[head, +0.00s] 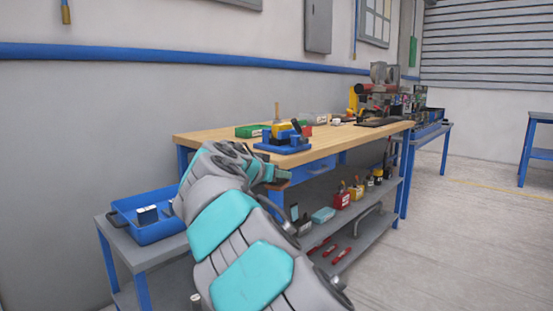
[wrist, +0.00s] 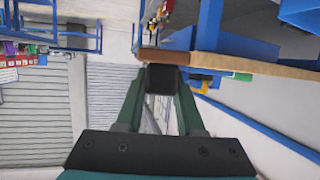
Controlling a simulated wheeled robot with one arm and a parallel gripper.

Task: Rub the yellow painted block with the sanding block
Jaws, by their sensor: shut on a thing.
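My gripper (wrist: 161,90) is shut on the sanding block, a dark block with a brown slab at its far side (wrist: 163,56). In the head view my gripper (head: 276,174) is at the workbench's near edge, and the brown part of the sanding block shows just below it. The yellow painted block (head: 282,128) appears to sit in a blue holder (head: 283,147) on the bench top, above and beyond my gripper. It is small here, and other items stand close to it. The sanding block is apart from it. A yellow patch also shows in the wrist view beside the bench edge.
The floor at right is clear.

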